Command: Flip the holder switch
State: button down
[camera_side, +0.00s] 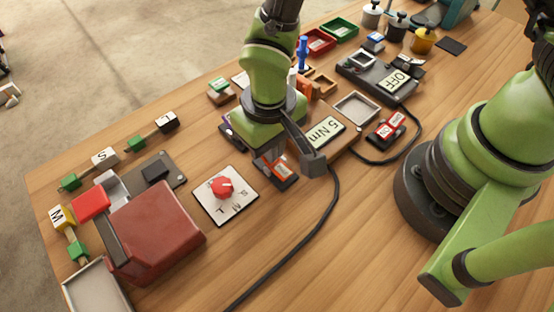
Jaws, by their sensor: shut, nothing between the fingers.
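My gripper (279,164) is at the middle of the table, pointing down, with its fingers shut and empty. Its fingertips are close above a small dark block with an orange-red face (284,173); I cannot tell whether they touch. A black unit with an "OFF" label (395,80) stands at the back right, away from my gripper. A small red-labelled black block (386,130) lies in front of it, beside a cable. Which of these is the holder switch cannot be read from this view.
A white dial plate with a red knob (224,192) lies to the left. A dark red box (155,232) stands at front left. A black cable (318,218) crosses the front.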

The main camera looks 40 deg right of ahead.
jog(key=shift+f, duration=0.45)
dwell(0.3)
jog(key=shift+r, duration=3.5)
jog(key=shift+r, duration=0.15)
jog(key=s+d+r+m+t+y, duration=0.1)
jog(key=d+r+t, duration=0.1)
jog(key=d+r, duration=0.55)
jog(key=s+d+r+m+t+y, duration=0.15)
jog(key=d+r, duration=0.25)
jog(key=r, duration=0.6)
jog(key=s+d+r+m+t, duration=0.1)
jog(key=s+d+r+t, duration=0.2)
jog(key=s, duration=0.4)
jog(key=shift+d+r+t, duration=0.35)
jog(key=shift+d, duration=0.05)
